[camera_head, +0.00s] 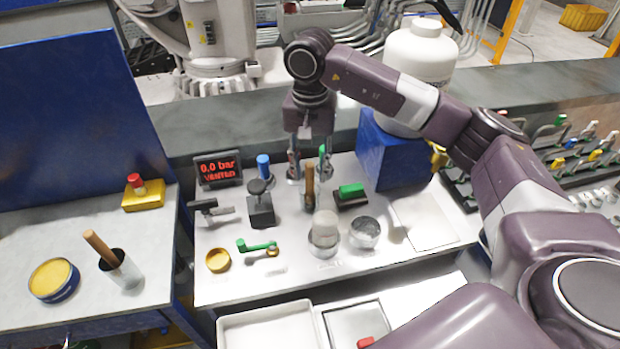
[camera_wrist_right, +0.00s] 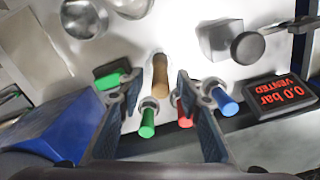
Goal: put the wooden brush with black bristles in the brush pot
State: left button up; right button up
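A wooden-handled brush (camera_head: 309,180) stands upright near the back of the middle bench; its lower end is dark. In the right wrist view its brown handle (camera_wrist_right: 159,77) lies between the two fingers. My right gripper (camera_head: 309,164) points down at it with fingers spread on either side; the wrist view shows the gripper (camera_wrist_right: 160,82) open, with gaps beside the handle. A grey metal cup (camera_head: 124,273), apparently the brush pot, stands on the left table and holds another wooden handle (camera_head: 99,247) leaning left. My left gripper is out of view.
Close around the brush are a green-topped block (camera_head: 351,191), a black stand (camera_head: 260,206), a blue knob (camera_head: 263,165) and a clear-domed jar (camera_head: 324,230). A pressure display (camera_head: 218,169) stands behind left.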

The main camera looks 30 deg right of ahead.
notch_tip(320, 180, up, 8)
jog(key=shift+f+b, duration=0.25)
jog(key=shift+b, duration=0.45)
jog(key=shift+r, duration=0.85)
